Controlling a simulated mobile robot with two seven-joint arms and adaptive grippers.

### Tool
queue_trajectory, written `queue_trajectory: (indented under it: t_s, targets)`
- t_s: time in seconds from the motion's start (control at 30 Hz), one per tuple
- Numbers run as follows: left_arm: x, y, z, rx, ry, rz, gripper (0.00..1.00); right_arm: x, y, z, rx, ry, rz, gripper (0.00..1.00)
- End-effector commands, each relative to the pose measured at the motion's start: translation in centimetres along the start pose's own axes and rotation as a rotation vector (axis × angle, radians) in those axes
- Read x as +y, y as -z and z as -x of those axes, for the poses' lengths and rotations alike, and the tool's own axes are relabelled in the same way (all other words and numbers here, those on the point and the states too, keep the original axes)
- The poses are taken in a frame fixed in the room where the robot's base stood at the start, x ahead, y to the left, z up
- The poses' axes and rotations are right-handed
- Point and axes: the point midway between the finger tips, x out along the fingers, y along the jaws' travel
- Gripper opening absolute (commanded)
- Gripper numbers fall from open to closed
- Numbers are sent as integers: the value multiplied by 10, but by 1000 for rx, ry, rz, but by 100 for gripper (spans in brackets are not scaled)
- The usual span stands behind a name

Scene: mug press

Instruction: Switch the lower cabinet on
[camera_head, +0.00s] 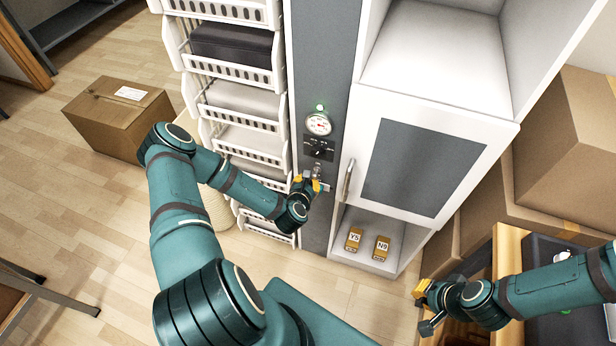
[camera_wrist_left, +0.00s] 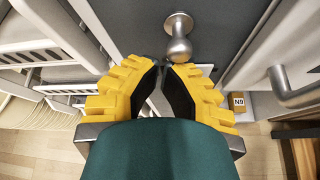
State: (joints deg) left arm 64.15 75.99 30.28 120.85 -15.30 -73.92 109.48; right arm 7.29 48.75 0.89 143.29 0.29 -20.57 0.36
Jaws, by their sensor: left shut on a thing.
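The cabinet (camera_head: 470,125) is white with a grey door panel and a vertical metal handle (camera_head: 348,180). On the grey column to its left sit a lit green lamp (camera_head: 320,107), a round gauge (camera_head: 318,125), a black control (camera_head: 318,148) and a metal knob (camera_head: 317,170). My left gripper (camera_head: 311,184) is at the knob, shut on it. In the left wrist view the round-ended metal knob (camera_wrist_left: 178,45) shows at the yellow fingertips (camera_wrist_left: 165,68); the exact contact is partly hidden. My right gripper (camera_head: 424,308) is low at the right, away from the column; its opening is unclear.
White basket shelves (camera_head: 235,95) stand left of the column. Boxes labelled Y5 (camera_head: 354,239) and N9 (camera_head: 382,248) sit in the open compartment below the door. Cardboard boxes (camera_head: 570,150) stand at right; another carton (camera_head: 118,115) is on the left floor.

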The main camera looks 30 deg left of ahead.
Motion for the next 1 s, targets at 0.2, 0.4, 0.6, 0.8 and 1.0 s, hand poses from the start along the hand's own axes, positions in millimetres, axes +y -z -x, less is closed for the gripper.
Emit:
queue_trajectory:
  t_s: [0.2,0.4,0.6,0.8,1.0]
  targets:
    - [0,-1,1,49,12,-5,0,-2,4,6,8,-1,-2,0]
    - [1,-3,2,47,11,-4,0,-3,4,7,8,-1,-2,0]
    - [4,-10,6,47,11,-5,0,-5,4,14,8,-1,-2,0]
    - [5,-16,9,45,10,-5,0,-7,5,18,8,-1,-2,0]
    - [5,-18,8,39,10,-4,0,-6,5,17,8,-1,-2,0]
